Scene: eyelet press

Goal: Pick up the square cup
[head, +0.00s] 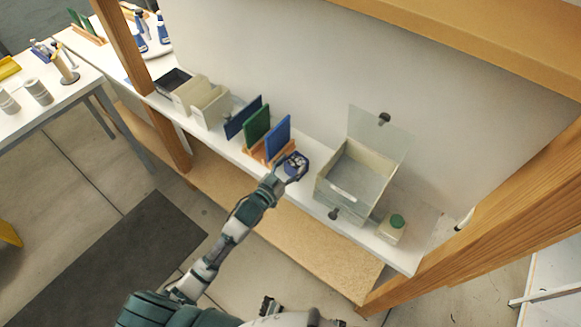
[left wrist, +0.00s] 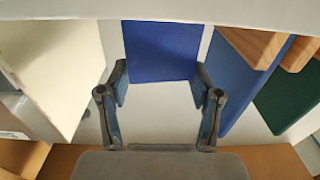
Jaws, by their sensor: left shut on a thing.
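The square cup (head: 300,160) is dark blue and stands on the narrow white shelf, just right of the wooden rack. My left gripper (head: 291,167) reaches it from the front and is shut on it. In the left wrist view, the blue square cup (left wrist: 162,50) shows beyond and between the two fingers (left wrist: 161,92) of this gripper. The head view does not show clearly whether the cup is clear of the shelf. I cannot make out my right gripper.
The wooden rack (head: 266,154) with blue and green plates stands close on the cup's left. A bin with a clear raised lid (head: 337,191) is on its right. Farther right is a small green-topped container (head: 392,229). Wooden posts flank the shelf.

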